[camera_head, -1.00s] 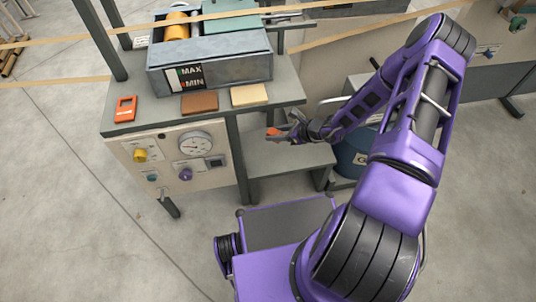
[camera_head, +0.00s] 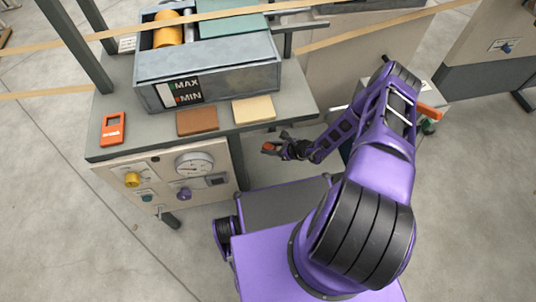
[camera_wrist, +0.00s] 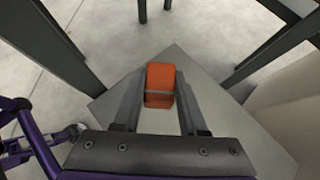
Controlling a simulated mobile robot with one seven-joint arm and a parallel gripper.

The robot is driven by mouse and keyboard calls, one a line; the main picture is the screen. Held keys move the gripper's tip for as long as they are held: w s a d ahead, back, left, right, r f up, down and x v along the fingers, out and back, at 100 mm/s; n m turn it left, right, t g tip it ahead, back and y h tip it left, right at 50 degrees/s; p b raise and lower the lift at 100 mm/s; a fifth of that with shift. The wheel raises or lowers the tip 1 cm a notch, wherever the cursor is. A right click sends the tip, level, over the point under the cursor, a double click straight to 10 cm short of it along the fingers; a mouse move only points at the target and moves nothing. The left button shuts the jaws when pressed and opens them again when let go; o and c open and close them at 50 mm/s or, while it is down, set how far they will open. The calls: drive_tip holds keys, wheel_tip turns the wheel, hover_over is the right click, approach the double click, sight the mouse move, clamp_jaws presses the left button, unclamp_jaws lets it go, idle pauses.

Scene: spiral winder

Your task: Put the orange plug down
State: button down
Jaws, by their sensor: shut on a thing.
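The orange plug (camera_wrist: 161,78) is a small orange block between the two fingers of my gripper (camera_wrist: 160,98) in the wrist view. My gripper is shut on it. Behind the plug lies a flat grey surface (camera_wrist: 208,105); I cannot tell whether the plug touches it.
The workbench (camera_head: 140,140) carries a grey tank (camera_head: 215,82), a brown block (camera_head: 197,122), a tan block (camera_head: 253,110) and an orange handheld device (camera_head: 113,128). A gauge panel (camera_head: 165,180) is on its front. Dark legs (camera_wrist: 70,50) stand around the grey surface. Bare floor lies left.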

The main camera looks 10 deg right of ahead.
wheel_tip(320, 180, down, 9)
drive_tip(key=b, duration=0.3)
drive_tip(key=shift+s+f, duration=0.1)
drive_tip(key=shift+f, duration=0.1)
drive_tip(key=shift+f, duration=0.1)
drive_tip(key=shift+f, duration=0.5)
drive_tip(key=shift+c, duration=2.2)
unclamp_jaws()
